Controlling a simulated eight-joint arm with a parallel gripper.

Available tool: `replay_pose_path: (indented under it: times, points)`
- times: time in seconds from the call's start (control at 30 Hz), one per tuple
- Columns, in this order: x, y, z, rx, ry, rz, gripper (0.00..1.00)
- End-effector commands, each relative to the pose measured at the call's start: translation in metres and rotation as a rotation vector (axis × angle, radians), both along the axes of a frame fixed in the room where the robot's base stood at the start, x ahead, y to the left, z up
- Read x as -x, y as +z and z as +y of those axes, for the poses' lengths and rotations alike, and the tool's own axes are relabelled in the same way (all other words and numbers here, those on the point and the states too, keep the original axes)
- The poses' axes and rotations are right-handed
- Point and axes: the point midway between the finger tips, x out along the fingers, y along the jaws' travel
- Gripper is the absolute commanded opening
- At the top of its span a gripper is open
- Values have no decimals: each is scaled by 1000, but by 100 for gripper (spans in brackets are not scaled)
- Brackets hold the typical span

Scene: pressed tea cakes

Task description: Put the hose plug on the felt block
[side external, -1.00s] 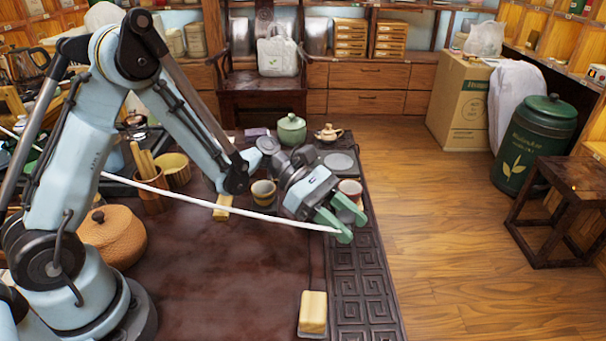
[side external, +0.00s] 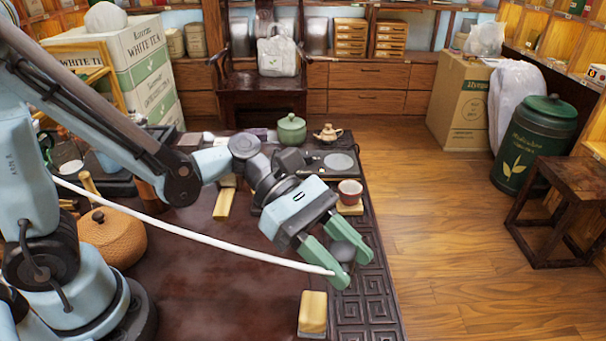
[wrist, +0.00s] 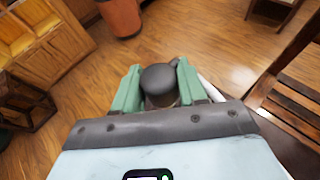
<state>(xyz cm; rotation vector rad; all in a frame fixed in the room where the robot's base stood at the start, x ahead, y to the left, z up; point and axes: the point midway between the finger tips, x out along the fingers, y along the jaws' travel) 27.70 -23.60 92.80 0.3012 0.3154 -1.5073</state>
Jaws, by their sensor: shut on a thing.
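My gripper (side external: 352,266) is shut on a dark grey rounded piece, which looks like the hose plug (side external: 343,250). It is above the right side of the dark table, over the carved border. In the wrist view the rounded plug top (wrist: 158,78) sits between the two green fingers. A white hose (side external: 200,237) runs from the left to the fingertips; how it joins the plug is hidden. A yellow block with a paler lower edge, likely the felt block (side external: 313,311), lies near the front of the table, below and left of the gripper.
A green lidded pot (side external: 291,129) and a small teapot (side external: 328,133) stand at the back. An orange round pot (side external: 112,240) is at left. The middle of the tabletop is clear.

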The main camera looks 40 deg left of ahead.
Motion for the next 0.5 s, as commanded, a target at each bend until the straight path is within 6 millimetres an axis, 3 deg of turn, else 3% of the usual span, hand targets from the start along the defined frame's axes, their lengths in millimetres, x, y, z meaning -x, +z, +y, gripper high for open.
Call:
replay_pose_path:
  times: [0.3,0.5]
  points:
    - [90,29,-15,-2,-294,-1,11]
    - [124,38,-15,1,-407,-1,11]
